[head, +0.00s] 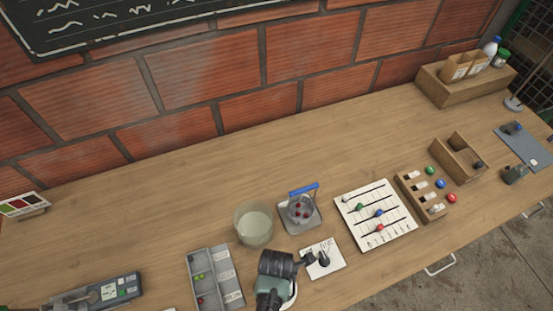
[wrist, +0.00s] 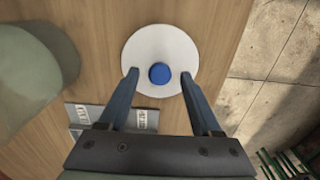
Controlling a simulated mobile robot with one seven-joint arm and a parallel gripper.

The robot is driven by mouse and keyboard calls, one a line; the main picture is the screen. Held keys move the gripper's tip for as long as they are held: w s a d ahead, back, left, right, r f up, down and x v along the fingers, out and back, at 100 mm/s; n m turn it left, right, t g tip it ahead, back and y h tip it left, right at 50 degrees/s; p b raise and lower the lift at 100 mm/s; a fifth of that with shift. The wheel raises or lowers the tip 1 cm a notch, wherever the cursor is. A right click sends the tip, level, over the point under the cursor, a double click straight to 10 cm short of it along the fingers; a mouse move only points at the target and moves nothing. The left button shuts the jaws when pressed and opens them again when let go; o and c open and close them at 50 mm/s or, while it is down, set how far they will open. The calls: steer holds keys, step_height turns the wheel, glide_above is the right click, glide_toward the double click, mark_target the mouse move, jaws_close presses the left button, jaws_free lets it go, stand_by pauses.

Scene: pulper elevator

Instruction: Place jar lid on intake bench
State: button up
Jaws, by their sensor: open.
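The jar lid is a round white disc with a blue knob (wrist: 160,73), lying on the wooden bench in the wrist view. In the head view only a white edge of it (head: 292,297) shows beside my arm. My gripper (wrist: 160,75) is open, with one finger on each side of the blue knob, over the disc. I cannot tell how far the fingertips are above the disc. An open jar of cloudy liquid (head: 254,226) stands on the bench behind my arm. A large pale green round shape, apparently the jar (wrist: 35,65), fills the left of the wrist view.
A grey divided tray (head: 214,278) lies left of my arm. A small stand with a blue handle (head: 302,205), a white card with a dark knob (head: 323,258) and a slider board (head: 376,216) stand to the right.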

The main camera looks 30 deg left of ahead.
step_height(320, 180, up, 12)
steer(key=shift+f, duration=0.15)
stand_by(0.3)
steer(key=w+a+r+m+t+y, duration=0.15)
steer(key=w+r+m+t, duration=0.7)
steer(key=w+r, duration=0.95)
steer(key=w+d+r+m+t, duration=0.1)
steer(key=w+r+m+t, duration=0.2)
steer(key=r, duration=0.5)
steer(key=w+d+r+m+t, duration=0.2)
steer(key=w+r+m, duration=0.1)
steer(key=r, duration=0.5)
steer(key=s+d+r+m+t, duration=0.2)
steer(key=d+r+m+t, duration=0.15)
steer(key=r, duration=0.85)
steer(key=s+d+r+m+t, duration=0.15)
steer(key=r+m+t, duration=0.3)
steer(key=r, duration=0.75)
steer(key=s+d+r+m+t+h, duration=0.2)
steer(key=s+r+m+t, duration=0.4)
steer(key=s+r, duration=0.3)
step_height(320, 180, up, 4)
steer(key=shift+s+d+r, duration=0.25)
steer(key=shift+s+d, duration=0.05)
steer(key=shift+d, duration=0.3)
